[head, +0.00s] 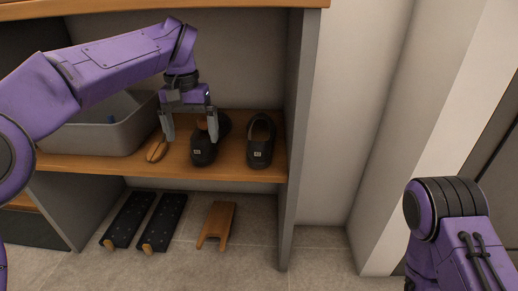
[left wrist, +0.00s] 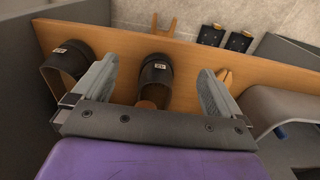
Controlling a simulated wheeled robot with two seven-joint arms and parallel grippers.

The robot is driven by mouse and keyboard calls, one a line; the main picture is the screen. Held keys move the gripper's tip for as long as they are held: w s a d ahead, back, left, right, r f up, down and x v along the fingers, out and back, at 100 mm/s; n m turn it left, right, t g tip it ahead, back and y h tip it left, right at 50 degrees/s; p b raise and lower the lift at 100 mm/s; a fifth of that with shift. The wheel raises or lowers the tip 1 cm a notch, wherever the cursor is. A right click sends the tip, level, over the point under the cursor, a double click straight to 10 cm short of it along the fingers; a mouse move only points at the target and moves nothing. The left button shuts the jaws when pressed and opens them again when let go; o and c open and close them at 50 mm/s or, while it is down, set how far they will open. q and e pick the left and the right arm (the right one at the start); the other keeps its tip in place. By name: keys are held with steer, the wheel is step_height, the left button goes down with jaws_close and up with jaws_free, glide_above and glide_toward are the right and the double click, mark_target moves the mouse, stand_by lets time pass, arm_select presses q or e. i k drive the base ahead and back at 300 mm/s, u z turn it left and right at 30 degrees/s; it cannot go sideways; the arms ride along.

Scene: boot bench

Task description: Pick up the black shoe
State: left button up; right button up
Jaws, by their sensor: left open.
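Two black shoes stand side by side on the wooden shelf (head: 110,166). The left black shoe (head: 203,152) is under my left gripper (head: 190,133), and the right black shoe (head: 261,143) stands near the grey side panel. My left gripper is open and points down, its fingers apart around the left shoe's area. In the left wrist view, that shoe (left wrist: 155,84) shows between the two fingers (left wrist: 158,90), and the other shoe (left wrist: 66,70) lies left of them. Whether the fingers touch the shoe is unclear. My right gripper is out of view; only part of my right arm shows.
A shoe brush (head: 157,150) lies just left of the left shoe. A grey bin (head: 92,138) with something blue inside stands at the shelf's left. The grey side panel (head: 297,150) bounds the right.

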mark_target(261, 128)
steer(key=k, duration=0.95)
steer(key=u, duration=1)
steer(key=i, duration=0.8)
steer(key=z, duration=1.55)
steer(key=i, duration=1)
steer(key=z, duration=0.05)
